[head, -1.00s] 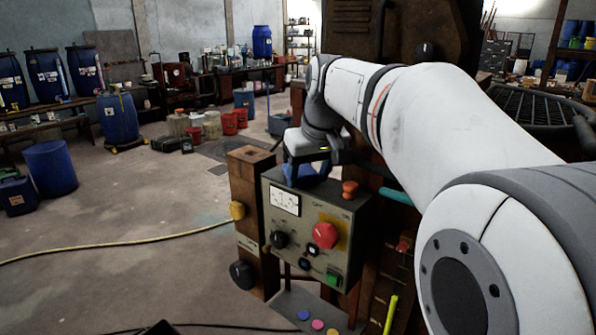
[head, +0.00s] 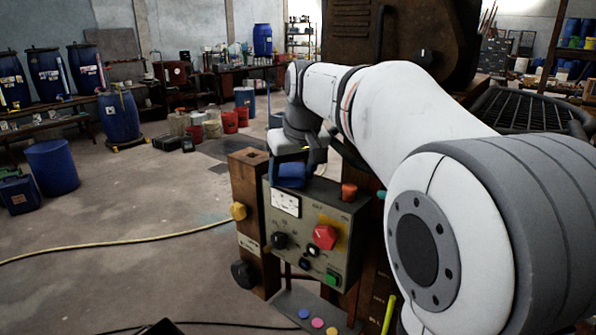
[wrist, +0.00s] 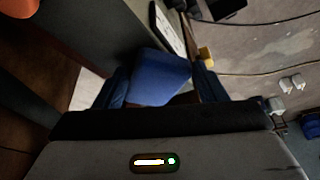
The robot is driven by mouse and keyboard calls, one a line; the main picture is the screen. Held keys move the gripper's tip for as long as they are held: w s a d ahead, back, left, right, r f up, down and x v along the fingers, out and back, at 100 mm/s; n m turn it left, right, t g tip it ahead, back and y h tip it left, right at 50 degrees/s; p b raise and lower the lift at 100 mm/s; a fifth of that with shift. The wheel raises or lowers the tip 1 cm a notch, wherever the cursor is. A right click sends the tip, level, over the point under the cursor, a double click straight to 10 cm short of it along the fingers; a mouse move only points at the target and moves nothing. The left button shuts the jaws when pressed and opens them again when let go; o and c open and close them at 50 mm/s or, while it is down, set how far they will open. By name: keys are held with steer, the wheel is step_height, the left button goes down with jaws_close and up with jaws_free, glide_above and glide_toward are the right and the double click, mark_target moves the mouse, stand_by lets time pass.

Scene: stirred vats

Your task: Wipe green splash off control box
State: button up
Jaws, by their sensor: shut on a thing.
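The box's top also shows in the wrist view (wrist: 92,38). I see no green splash; the gripper and pad hide part of the top.
An orange-red cap (head: 349,191) stands up from the box's right top. A wooden post (head: 247,190) with a yellow knob (head: 238,211) is close on the left. A teal bar (head: 381,194) is right of the box. The floor at left is open, crossed by a yellow hose (head: 120,243).

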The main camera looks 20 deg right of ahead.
steer(key=shift+w+a+r+p, duration=0.1)
steer(key=shift+w+r+p, duration=0.2)
steer(key=shift+r, duration=0.15)
steer(key=shift+w+r+p, duration=0.15)
steer(key=shift+r+p, duration=0.1)
steer(key=shift+r, duration=0.2)
steer(key=shift+w+a+r+p, duration=0.15)
steer(key=shift+w+r+p, duration=0.1)
steer(key=shift+r+p, duration=0.35)
steer(key=shift+w+a+r+p, duration=0.1)
steer(key=shift+w+r+p, duration=0.15)
steer(key=shift+r+p, duration=0.3)
steer(key=shift+s+d+r+p, duration=0.1)
steer(key=shift+r+p, duration=0.25)
steer(key=shift+r, duration=0.1)
steer(key=shift+s+d+r+p, duration=0.1)
steer(key=shift+r+p, duration=0.2)
steer(key=shift+r, duration=0.15)
steer(key=shift+c, duration=1.1)
steer(key=shift+w+d+r, duration=0.1)
steer(key=shift+w+d, duration=0.1)
steer(key=shift+d, duration=0.1)
steer(key=shift+a, duration=0.2)
step_height(320, 180, up, 3)
steer(key=p, duration=0.2)
steer(key=shift+p, duration=0.4)
steer(key=shift+f, duration=0.25)
